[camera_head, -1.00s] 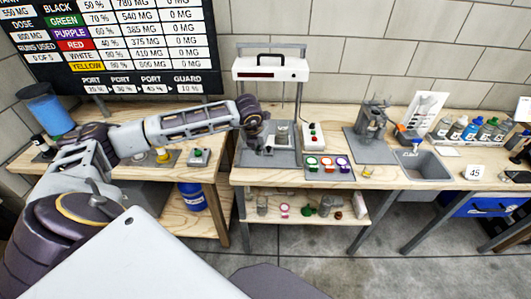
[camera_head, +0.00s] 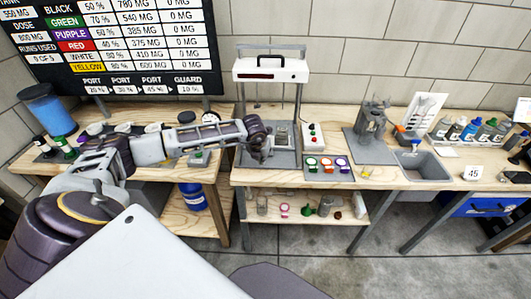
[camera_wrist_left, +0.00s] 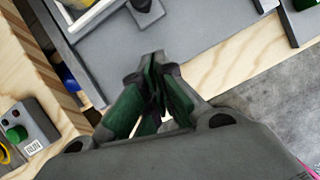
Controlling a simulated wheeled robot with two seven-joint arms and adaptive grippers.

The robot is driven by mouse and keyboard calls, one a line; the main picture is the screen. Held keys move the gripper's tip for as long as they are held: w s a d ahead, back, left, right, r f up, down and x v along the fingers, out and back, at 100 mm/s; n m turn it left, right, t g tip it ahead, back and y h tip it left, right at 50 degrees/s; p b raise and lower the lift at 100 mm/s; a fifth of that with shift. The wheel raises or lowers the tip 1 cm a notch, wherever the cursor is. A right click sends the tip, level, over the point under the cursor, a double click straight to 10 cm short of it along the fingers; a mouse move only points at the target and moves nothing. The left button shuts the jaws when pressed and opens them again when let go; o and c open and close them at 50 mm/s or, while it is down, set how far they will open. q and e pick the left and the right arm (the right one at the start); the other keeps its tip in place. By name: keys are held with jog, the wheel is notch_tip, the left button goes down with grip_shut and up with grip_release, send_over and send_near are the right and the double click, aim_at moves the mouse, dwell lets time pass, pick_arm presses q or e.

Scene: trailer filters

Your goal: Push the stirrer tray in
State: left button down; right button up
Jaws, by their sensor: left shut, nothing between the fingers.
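The stirrer tray appears to be the flat grey plate (camera_head: 287,160) under the white stand in the head view. It carries a small light, square-looking part (camera_head: 281,137). My right gripper is not in view.
A white stirrer head with a black handle (camera_head: 270,69) stands above the tray. The RUN button box (camera_wrist_left: 27,127) shows in the wrist view.

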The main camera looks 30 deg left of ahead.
pick_arm(q)
jog(key=shift+w+f, duration=0.2)
jog(key=shift+f, duration=0.3)
jog(key=shift+w+a+f, duration=0.1)
jog(key=shift+w, duration=0.2)
jog(key=shift+w+a+p, duration=0.2)
jog(key=shift+w, duration=0.4)
jog(key=shift+w+a+p, duration=0.15)
jog(key=shift+w, duration=0.45)
jog(key=shift+w+a, duration=0.15)
jog(key=shift+w, duration=0.35)
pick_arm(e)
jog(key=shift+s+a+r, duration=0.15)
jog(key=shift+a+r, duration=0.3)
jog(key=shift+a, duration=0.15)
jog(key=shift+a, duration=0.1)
pick_arm(q)
jog(key=shift+w+a, duration=0.1)
jog(key=shift+w, duration=0.05)
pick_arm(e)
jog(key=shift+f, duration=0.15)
